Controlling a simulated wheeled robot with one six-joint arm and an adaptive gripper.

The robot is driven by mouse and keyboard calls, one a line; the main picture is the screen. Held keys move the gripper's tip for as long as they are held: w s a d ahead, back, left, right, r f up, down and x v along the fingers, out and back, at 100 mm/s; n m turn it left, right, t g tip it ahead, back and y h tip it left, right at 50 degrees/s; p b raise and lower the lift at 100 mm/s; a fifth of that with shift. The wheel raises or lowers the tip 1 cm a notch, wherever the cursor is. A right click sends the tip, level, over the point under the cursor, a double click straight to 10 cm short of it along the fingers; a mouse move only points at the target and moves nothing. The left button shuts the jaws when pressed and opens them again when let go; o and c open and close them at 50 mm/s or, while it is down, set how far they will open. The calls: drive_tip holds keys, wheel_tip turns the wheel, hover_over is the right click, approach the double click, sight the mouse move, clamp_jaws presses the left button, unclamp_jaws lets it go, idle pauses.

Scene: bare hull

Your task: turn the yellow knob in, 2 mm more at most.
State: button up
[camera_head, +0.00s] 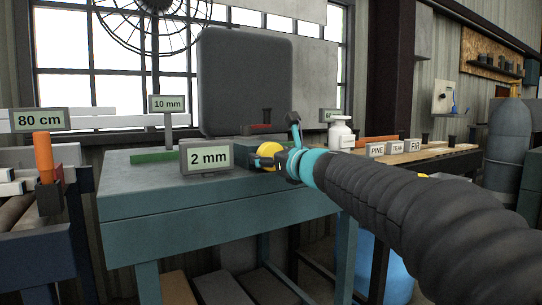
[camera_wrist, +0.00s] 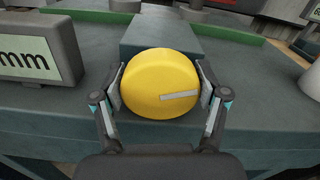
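The yellow knob (camera_wrist: 160,85) is on the front of a blue-green block on the bench. Its pale mark points right, almost level. My gripper (camera_wrist: 160,90) has one finger on each side of the knob, and the pads appear to press its sides. In the head view the knob (camera_head: 269,154) is partly hidden behind my gripper (camera_head: 285,160). A sign reading "2 mm" (camera_head: 207,157) stands on the bench left of the knob. In the wrist view only "mm" of this sign (camera_wrist: 38,58) shows.
The blue-green bench (camera_head: 200,222) carries a dark upright panel (camera_head: 245,80), a "10 mm" sign (camera_head: 168,104) and a green strip (camera_head: 153,156). A white bottle (camera_head: 341,132) stands behind my gripper. An "80 cm" sign (camera_head: 39,120) is at left.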

drive_tip(key=shift+c, duration=1.3)
drive_tip(key=shift+r+m, duration=0.1)
drive_tip(key=shift+m, duration=0.2)
drive_tip(key=m+p, duration=0.1)
drive_tip(key=m, duration=0.2)
drive_tip(key=shift+d+p, duration=0.1)
drive_tip(key=shift+p, duration=0.3)
drive_tip(key=shift+w+m+p, duration=0.1)
drive_tip(key=shift+m+p, duration=0.7)
drive_tip(key=shift+m, duration=1.2)
drive_tip(key=shift+d, duration=0.1)
drive_tip(key=o, duration=1.2)
